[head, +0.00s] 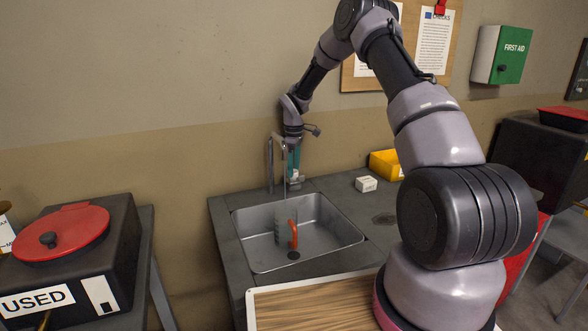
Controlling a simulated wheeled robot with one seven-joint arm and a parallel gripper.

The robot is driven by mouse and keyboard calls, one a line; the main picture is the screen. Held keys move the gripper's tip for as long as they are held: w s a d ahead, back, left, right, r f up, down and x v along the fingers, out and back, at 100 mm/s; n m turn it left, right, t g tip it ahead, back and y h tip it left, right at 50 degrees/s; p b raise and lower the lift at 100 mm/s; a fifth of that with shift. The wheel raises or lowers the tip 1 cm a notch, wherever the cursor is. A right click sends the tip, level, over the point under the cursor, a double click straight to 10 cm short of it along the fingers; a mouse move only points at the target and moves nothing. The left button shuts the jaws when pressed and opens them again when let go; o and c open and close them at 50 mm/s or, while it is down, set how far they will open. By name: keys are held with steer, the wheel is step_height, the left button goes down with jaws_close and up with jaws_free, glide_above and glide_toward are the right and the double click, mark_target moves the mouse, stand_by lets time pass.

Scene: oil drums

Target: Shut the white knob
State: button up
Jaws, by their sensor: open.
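The grey tap (270,165) rises behind the sink (330,240), at the left of the counter. A small white knob (296,175) shows at the tap's base, right at the tips of my gripper. My gripper (293,172) points down with its teal fingers open around or just above the knob; whether they touch it is too small to tell. The fingers partly hide the knob, so its turned position cannot be read.
In the sink stand a pale translucent shape and an orange curved piece (293,234). A white box (366,184) and a yellow bin (385,163) sit on the counter to the right.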

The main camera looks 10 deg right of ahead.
steer(key=shift+f, duration=0.35)
jaws_close()
steer(key=shift+a+m, duration=0.1)
steer(key=shift+m, duration=2.8)
jaws_free()
